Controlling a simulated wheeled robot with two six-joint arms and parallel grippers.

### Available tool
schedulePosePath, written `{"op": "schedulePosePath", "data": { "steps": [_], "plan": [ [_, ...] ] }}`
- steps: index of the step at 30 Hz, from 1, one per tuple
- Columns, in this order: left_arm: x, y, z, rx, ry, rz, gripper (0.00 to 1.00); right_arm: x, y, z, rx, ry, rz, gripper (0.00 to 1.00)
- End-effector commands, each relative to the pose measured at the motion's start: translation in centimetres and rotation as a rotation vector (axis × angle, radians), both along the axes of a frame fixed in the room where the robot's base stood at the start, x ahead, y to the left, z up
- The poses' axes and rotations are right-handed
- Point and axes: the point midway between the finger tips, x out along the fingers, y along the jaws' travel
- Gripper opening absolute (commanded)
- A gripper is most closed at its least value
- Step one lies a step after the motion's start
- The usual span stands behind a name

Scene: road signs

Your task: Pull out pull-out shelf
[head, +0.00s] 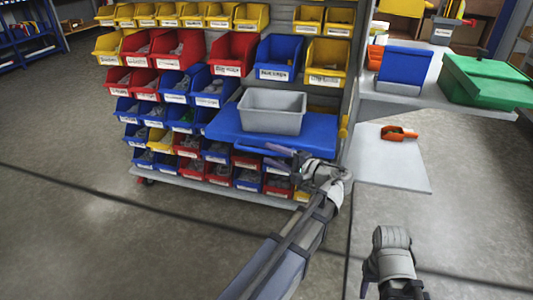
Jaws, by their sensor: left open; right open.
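The blue pull-out shelf (222,127) juts from the rack of bins and carries a grey open bin (272,111).
Yellow, red and blue bins (180,50) fill the wheeled rack behind and below the shelf. At the right, a grey table (440,97) holds a blue bin and a green box (488,80). An orange scoop (398,133) lies on a lower grey panel (390,165). The floor in front is clear.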

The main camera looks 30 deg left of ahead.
Motion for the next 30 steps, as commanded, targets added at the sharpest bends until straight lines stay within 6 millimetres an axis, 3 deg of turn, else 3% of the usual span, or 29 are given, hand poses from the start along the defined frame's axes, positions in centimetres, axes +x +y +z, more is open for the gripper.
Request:
{"op": "schedulePosePath", "data": {
  "steps": [6,17,30],
  "plan": [
    [0.4,2.2,-0.2,0.0,0.0,-0.001,0.5,0.0,0.0,-0.2,0.0,0.0,-0.001,0.5],
    [0.4,2.6,-0.2,0.0,0.0,-0.001,0.5,0.0,0.0,-0.2,0.0,0.0,-0.001,0.5],
    [0.4,2.6,-0.2,0.0,0.0,-0.001,0.01,0.0,0.0,-0.2,0.0,0.0,0.0,0.5]
  ]
}}
